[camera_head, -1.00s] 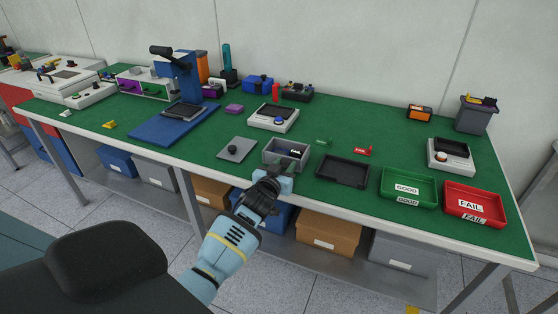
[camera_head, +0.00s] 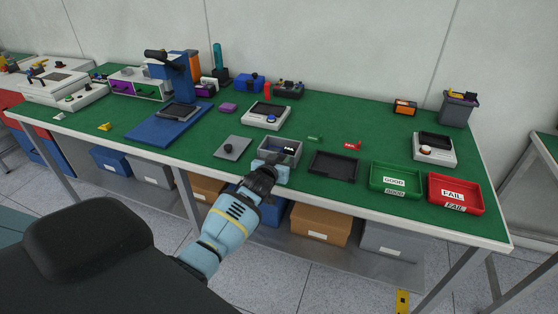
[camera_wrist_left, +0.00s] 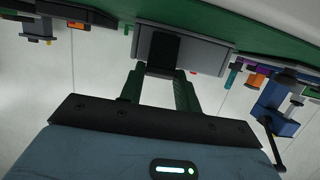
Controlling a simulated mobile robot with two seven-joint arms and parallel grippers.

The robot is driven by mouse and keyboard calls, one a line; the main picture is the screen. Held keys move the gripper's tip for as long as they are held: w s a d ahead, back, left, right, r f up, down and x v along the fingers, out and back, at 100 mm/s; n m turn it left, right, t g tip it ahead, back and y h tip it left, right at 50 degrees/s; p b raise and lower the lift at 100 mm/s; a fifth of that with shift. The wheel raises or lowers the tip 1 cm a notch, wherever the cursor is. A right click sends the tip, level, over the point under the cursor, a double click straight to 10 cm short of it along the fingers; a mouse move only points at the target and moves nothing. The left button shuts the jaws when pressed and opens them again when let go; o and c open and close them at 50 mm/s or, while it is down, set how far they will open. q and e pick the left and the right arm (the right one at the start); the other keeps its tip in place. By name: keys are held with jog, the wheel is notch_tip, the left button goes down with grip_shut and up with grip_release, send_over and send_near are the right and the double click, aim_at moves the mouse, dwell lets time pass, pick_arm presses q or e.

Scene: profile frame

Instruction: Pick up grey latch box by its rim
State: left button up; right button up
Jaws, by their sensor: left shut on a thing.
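The grey latch box (camera_head: 294,159) is an open grey box near the front edge of the green bench, with a dark item inside. My left gripper (camera_head: 273,162) reaches in from the front and is shut on the box's near rim. In the left wrist view the box (camera_wrist_left: 210,57) fills the space just past the fingertips of the gripper (camera_wrist_left: 160,72), with a dark patch between them. The gripper hides part of the near wall in the head view. I cannot tell whether the box is clear of the bench. My right gripper is not in view.
A grey plate with a black knob (camera_head: 232,147) lies left of the box. A black tray (camera_head: 334,166) sits close on its right, then green GOOD (camera_head: 396,180) and red FAIL (camera_head: 456,193) trays. A white device (camera_head: 266,115) stands behind. Bins fill the shelf below.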

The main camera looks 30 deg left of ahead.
pick_arm(q)
jog(key=o, duration=0.9)
jog(key=shift+o, duration=0.4)
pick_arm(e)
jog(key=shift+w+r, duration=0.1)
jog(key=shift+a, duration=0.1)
pick_arm(q)
jog(key=shift+s+d+r, duration=0.15)
jog(key=shift+s+r, duration=0.1)
jog(key=shift+s, duration=0.35)
jog(key=p+v, duration=0.1)
jog(key=v, duration=0.3)
jog(key=shift+s+d+r, duration=0.1)
jog(key=shift+s+r, duration=0.05)
jog(key=shift+s, duration=0.15)
jog(key=shift+v, duration=0.9)
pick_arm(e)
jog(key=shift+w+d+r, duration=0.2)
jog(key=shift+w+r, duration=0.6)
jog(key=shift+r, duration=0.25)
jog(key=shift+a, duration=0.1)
